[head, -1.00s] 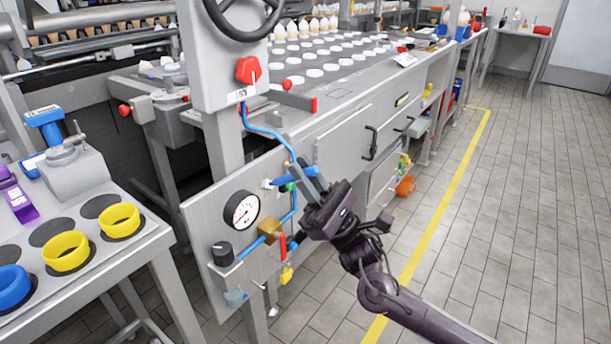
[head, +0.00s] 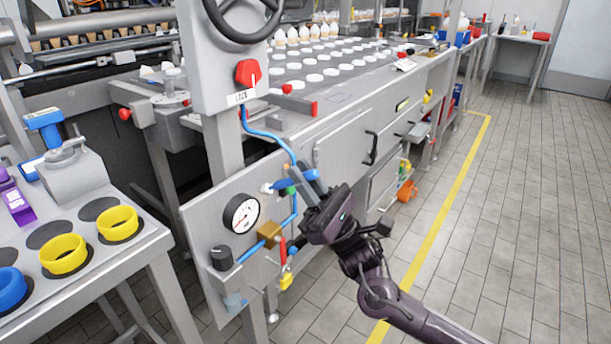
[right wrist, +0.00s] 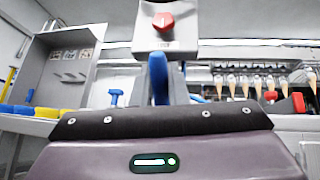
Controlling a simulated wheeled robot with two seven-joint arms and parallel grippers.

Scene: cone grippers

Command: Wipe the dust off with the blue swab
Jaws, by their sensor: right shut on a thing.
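In the right wrist view the blue swab (right wrist: 158,80) shows between the fingers, nearly end-on. I cannot tell whether its tip touches the panel. I cannot make out any dust clearly. My left gripper is not in view.
A round gauge (head: 241,214), a black knob (head: 221,256) and a brass fitting (head: 269,233) sit on the panel beside the gripper. A blue hose (head: 270,136) hangs above. A side table (head: 150,245) with yellow rings stands left. The floor at right is clear.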

